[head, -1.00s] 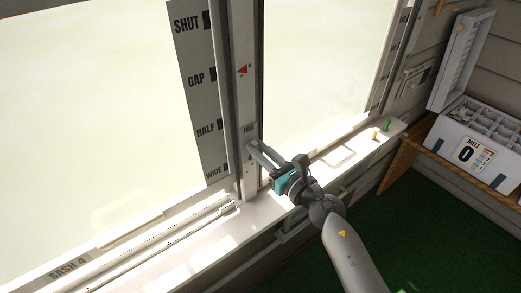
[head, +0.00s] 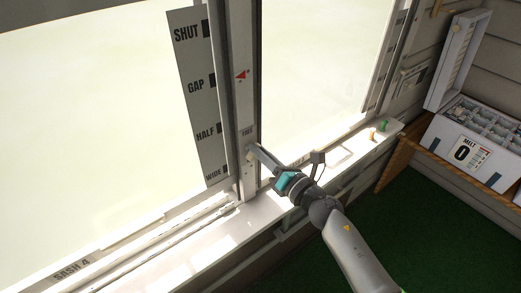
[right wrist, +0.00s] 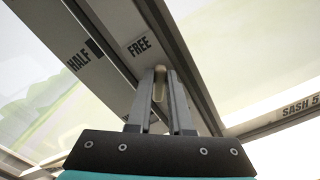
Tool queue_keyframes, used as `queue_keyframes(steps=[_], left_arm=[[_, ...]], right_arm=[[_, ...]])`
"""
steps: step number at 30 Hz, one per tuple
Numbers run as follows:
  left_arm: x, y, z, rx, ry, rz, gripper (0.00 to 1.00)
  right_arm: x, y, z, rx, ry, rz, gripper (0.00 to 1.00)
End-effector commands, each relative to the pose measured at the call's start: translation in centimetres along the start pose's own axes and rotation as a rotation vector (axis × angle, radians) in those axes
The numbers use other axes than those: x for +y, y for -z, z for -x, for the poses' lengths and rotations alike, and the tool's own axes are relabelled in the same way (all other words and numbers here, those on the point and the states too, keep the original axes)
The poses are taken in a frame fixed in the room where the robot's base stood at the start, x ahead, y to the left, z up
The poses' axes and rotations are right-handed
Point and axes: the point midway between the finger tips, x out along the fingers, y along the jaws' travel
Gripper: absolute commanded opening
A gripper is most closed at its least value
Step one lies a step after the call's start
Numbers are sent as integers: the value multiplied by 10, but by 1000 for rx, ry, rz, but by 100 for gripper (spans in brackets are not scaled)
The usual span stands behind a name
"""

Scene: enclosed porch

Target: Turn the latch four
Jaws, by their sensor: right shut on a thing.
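The latch shows in the right wrist view as a small cream-coloured piece (right wrist: 159,86) below a FREE label (right wrist: 139,46) on the window post. My right gripper (head: 254,150) reaches the post (head: 244,110) from the lower right. Its two fingers are shut on the latch piece, one on each side. In the head view the fingers hide most of the latch. The SASH 4 label (head: 72,269) is on the frame at the lower left. My left gripper is not in view.
A scale plate (head: 190,62) marked SHUT, GAP, HALF and WIDE stands left of the post, which carries a red arrow (head: 241,75). Yellow and green pegs (head: 383,126) stand on the right sill. A white box (head: 462,135) sits on a wooden shelf at the right.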

Motion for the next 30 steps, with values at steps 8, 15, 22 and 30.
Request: queue_keyframes(steps=[8,15,22,30], left_arm=[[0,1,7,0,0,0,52],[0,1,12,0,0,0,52],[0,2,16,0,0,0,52],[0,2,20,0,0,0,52]], right_arm=[[-4,0,0,1,2,-264,0],[-6,1,0,1,1,-491,0],[-8,2,0,0,2,-690,0],[-10,4,0,0,2,-856,0]])
